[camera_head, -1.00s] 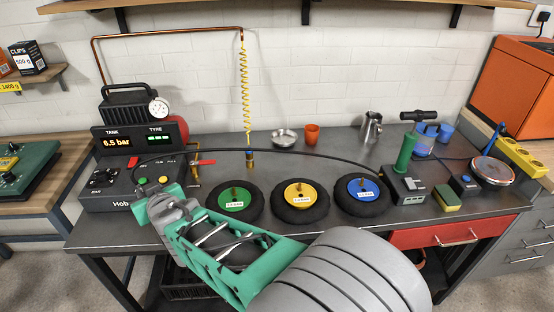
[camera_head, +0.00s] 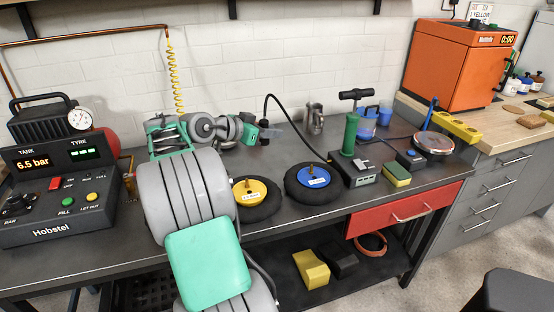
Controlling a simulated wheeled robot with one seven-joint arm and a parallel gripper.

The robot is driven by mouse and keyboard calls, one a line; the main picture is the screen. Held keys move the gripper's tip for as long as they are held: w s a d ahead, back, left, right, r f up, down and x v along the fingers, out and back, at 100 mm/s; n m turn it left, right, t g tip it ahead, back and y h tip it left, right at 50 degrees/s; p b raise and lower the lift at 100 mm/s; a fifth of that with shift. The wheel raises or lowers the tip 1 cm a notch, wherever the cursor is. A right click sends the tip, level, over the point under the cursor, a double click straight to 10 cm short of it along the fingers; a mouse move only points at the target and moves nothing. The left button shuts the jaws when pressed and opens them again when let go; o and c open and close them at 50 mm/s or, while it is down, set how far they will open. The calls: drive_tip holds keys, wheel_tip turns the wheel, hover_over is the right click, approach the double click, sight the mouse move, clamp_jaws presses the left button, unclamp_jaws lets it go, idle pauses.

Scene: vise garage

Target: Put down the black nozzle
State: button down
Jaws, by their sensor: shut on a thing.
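My gripper (camera_head: 268,132) is over the back middle of the workbench, at the end of my stretched arm. It is shut on the black nozzle (camera_head: 264,124) at the end of a black hose (camera_head: 293,97). The nozzle is small and partly hidden by my gripper. The hose rises from it, arcs right and comes down to the grey box at the green hand pump (camera_head: 351,132). I cannot tell whether the nozzle touches the bench.
Wheels with a yellow hub (camera_head: 250,192) and a blue hub (camera_head: 314,176) lie in front. A metal jug (camera_head: 315,119) stands right of my gripper. The compressor panel (camera_head: 62,190) is at the left. Bare bench top (camera_head: 285,150) lies between gripper and wheels.

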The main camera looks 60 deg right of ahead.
drive_tip(key=w+d+f, duration=0.1)
drive_tip(key=d+f, duration=0.3)
drive_tip(key=d, duration=0.4)
hover_over(283, 152)
wheel_tip(283, 152, down, 6)
drive_tip(key=shift+f, duration=1.45)
drive_tip(key=shift+f, duration=0.25)
drive_tip(key=c, duration=1.1)
unclamp_jaws()
drive_tip(key=shift+r, duration=0.1)
